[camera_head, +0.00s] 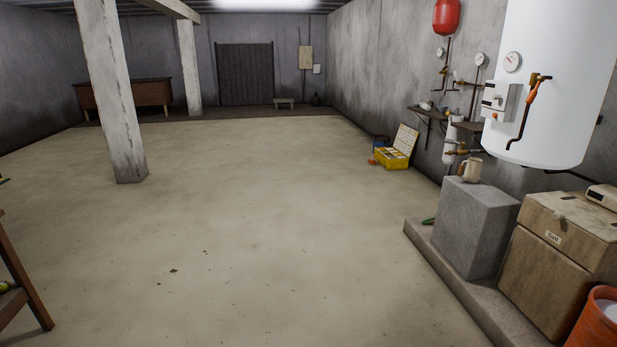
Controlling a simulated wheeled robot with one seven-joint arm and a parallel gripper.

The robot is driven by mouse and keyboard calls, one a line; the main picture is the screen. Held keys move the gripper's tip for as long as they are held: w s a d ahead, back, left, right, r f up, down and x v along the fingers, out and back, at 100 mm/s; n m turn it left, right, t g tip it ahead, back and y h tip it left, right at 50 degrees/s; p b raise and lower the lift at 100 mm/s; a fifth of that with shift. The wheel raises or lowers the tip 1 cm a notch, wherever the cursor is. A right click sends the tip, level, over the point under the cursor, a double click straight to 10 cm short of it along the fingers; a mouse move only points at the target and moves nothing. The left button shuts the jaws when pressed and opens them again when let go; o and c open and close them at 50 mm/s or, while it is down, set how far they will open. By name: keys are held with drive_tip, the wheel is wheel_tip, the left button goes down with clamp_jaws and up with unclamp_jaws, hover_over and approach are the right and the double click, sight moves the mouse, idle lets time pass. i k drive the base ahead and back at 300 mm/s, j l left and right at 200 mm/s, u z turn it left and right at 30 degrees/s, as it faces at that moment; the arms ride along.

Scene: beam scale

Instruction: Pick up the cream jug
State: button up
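The cream jug (473,169) stands upright on top of a grey concrete block (477,221) at the right, near the wall. It is small in the head view, with a handle-like part on its left side. My gripper is not in view, and nothing is seen touching the jug.
Right of the block are a cardboard box (556,265) and an orange bucket (600,322) along a low concrete ledge (455,278). A white boiler tank (553,80) with pipes hangs above. A yellow case (394,157) lies beyond. A pillar (113,90) stands left; the middle floor is clear.

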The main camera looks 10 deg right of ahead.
sight(472, 171)
drive_tip(key=i+z, duration=0.15)
drive_tip(key=i, duration=0.75)
drive_tip(key=i+j+z, duration=0.15)
drive_tip(key=i, duration=0.8)
drive_tip(key=i+z, duration=0.5)
drive_tip(key=i+j+z, duration=0.2)
drive_tip(key=i+z, duration=0.25)
drive_tip(key=i+j+z, duration=0.8)
drive_tip(key=i+j, duration=0.15)
drive_tip(key=i+j+z, duration=0.3)
drive_tip(key=i+j, duration=0.25)
